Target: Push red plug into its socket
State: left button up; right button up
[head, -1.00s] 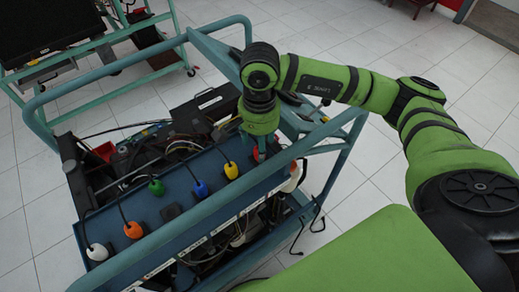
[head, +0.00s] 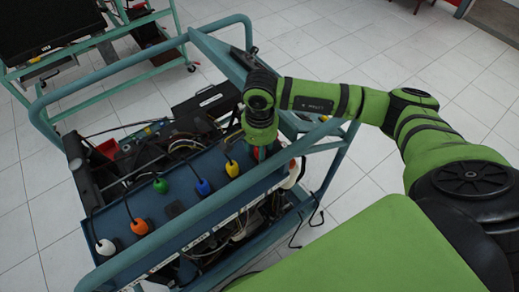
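The red plug (head: 256,154) is a small patch of red at the right end of a row of coloured plugs on the blue panel (head: 174,208) of the engine trainer. My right gripper (head: 260,145) points down directly over it and covers most of it. The fingertips are at the plug, but I cannot tell whether they are closed on it. The red plug's socket is hidden under the gripper, so how deep the plug sits does not show. My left gripper is not in view.
Yellow (head: 232,169), blue (head: 203,187), green (head: 160,185), orange (head: 139,227) and white (head: 105,247) plugs with black cables line the panel. A teal tube frame (head: 150,62) surrounds the trainer. Another trolley stands at the upper left. Tiled floor is clear on the right.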

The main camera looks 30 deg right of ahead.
grip_shut()
notch_tip(320, 180, up, 9)
jog(key=b, duration=0.3)
jog(key=shift+b, duration=0.3)
jog(key=shift+r, duration=0.6)
